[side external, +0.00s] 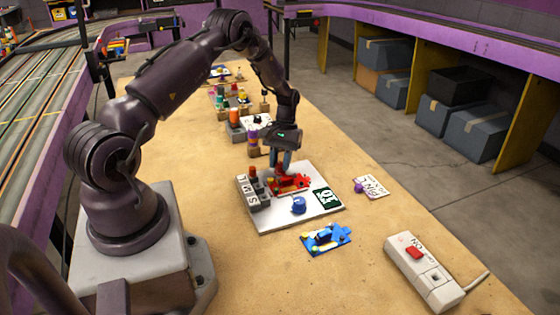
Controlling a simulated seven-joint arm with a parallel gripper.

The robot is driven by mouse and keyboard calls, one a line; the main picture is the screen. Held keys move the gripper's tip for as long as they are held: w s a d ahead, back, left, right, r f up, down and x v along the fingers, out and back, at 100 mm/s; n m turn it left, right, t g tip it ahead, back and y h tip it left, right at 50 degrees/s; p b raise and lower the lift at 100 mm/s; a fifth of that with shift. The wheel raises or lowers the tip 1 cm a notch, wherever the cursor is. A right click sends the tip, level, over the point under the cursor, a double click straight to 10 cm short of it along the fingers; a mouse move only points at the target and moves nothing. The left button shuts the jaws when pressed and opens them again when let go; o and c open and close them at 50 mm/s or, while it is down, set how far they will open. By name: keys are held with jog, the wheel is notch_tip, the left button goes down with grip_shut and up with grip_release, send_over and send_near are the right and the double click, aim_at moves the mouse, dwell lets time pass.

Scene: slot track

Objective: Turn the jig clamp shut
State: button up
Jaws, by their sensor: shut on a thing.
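A white board (265,220) lies on the tan table and carries the work. A red piece (290,184), which looks like a flat car body or plate, lies on it. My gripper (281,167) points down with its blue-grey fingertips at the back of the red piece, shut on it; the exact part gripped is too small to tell. A blue round knob-like part (298,205) sits on the board in front of the red piece, apart from the fingers. I cannot tell for certain which part is the jig clamp or how far it is turned.
A grey block marked S, M, L (254,194) stands at the board's left. A blue car-like piece (326,238) lies in front. A white switch box (424,272) with a red button is at right. A card (371,187) lies right; coloured parts (234,118) stand behind.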

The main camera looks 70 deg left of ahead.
jog(key=shift+a+m+y, duration=0.1)
jog(key=shift+m+y, duration=0.2)
jog(key=shift+m, duration=0.3)
jog(key=o, duration=0.9)
jog(key=v, duration=1.3)
jog(key=shift+w, duration=0.15)
jog(key=shift+a, duration=0.1)
jog(key=s+d+r+m+t+y, duration=0.1)
jog(key=s+d+r+m+t, duration=0.2)
jog(key=s+d+r, duration=0.3)
jog(key=s+d+r+m+t+y, duration=0.1)
jog(key=s+d+r+m+t, duration=0.1)
jog(key=s+d+r, duration=0.5)
jog(key=s+d+r+m+t+y, duration=0.1)
jog(key=s+d+r+m+t, duration=0.2)
jog(key=d, duration=1.1)
jog(key=shift+s+d+r+m+t, duration=0.15)
jog(key=shift+s+r+m, duration=0.05)
jog(key=shift+s+r, duration=0.85)
jog(key=shift+s+d+r+m+t, duration=0.2)
jog(key=shift+s+r, duration=0.6)
jog(key=shift+r, duration=0.35)
